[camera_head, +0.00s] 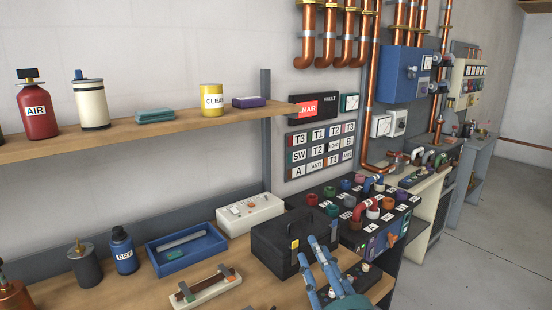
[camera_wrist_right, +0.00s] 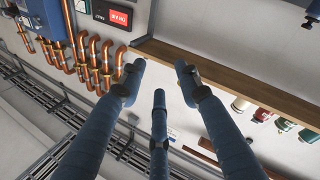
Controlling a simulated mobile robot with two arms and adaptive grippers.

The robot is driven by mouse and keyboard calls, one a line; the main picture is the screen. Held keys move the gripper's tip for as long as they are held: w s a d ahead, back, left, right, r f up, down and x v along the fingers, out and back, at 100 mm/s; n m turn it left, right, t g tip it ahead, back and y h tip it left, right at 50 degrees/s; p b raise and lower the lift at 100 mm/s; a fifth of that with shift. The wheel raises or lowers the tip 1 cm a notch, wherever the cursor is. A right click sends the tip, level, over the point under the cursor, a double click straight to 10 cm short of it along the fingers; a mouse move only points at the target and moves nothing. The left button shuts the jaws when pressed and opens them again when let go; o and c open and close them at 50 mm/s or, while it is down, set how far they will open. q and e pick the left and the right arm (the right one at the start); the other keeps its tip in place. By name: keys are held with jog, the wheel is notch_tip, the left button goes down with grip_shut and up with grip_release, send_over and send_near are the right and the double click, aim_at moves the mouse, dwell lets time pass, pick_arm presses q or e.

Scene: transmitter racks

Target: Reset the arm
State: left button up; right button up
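My right gripper (camera_head: 318,262) shows at the bottom of the head view, right of centre, with blue fingers pointing up. It is in front of a black toolbox (camera_head: 285,240) and overlaps its right part in the picture. In the right wrist view my right gripper (camera_wrist_right: 160,78) has its fingers spread apart with nothing between them. Behind the fingers are the wall, pipes and a shelf, seen tilted. My left gripper is not in the head view.
A workbench (camera_head: 225,302) carries a blue tray (camera_head: 187,251), a white box (camera_head: 250,213) and bottles. A wooden shelf (camera_head: 190,123) runs above it. A dark rack (camera_head: 385,220) with coloured knobs stands right of the toolbox. Bare floor (camera_head: 470,230) lies at right.

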jog(key=s+d+f+m+g+h, duration=0.2)
jog(key=s+d+f+g, duration=0.1)
jog(key=f, duration=0.4)
jog(key=s+d+f+m+g+h, duration=0.1)
jog(key=s+d+f+m+g, duration=0.2)
jog(key=f, duration=0.5)
jog(key=s+d+f+m+g+h, duration=0.2)
jog(key=s+d+f, duration=0.2)
jog(key=f, duration=0.3)
jog(key=s+d+f+m+g, duration=0.1)
jog(key=s+f+g, duration=0.4)
jog(key=s, duration=0.5)
jog(key=s+d+f+m+g, duration=0.1)
jog(key=s+f+g, duration=0.2)
jog(key=s+f, duration=0.5)
jog(key=s+f+g, duration=0.1)
jog(key=s+f, duration=0.1)
jog(key=f, duration=1)
jog(key=s+f, duration=0.2)
jog(key=f, duration=1)
jog(key=s+d+f+g, duration=0.1)
jog(key=s+d+f, duration=0.2)
jog(key=s+f, duration=1.3)
jog(key=shift+s+f, duration=0.35)
jog(key=shift+s, duration=0.15)
